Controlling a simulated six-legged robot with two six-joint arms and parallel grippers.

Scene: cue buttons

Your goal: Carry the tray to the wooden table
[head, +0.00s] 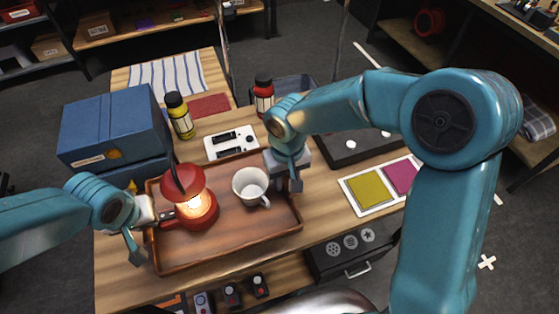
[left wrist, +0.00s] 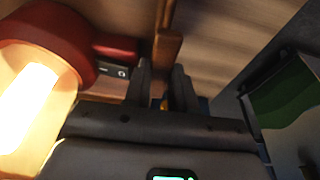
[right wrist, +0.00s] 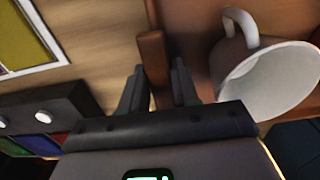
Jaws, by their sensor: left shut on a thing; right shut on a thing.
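The brown wooden tray (head: 245,235) is on or just above the wooden table (head: 320,225); I cannot tell if it touches. A red lantern (head: 195,208) with a lit glass stands on its left part, and a white mug (head: 251,185) on its right part. My left gripper (head: 143,230) is shut on the tray's left wall, which shows between its fingers in the left wrist view (left wrist: 166,50). My right gripper (head: 290,178) is shut on the tray's right wall, seen in the right wrist view (right wrist: 153,55).
Blue boxes (head: 115,125), a yellow bottle (head: 180,118), a red bottle (head: 263,97) and a white panel (head: 232,142) stand behind the tray. A dark button box (head: 352,150) and a card with coloured squares (head: 375,188) lie right. Several switches (head: 231,293) are at the front.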

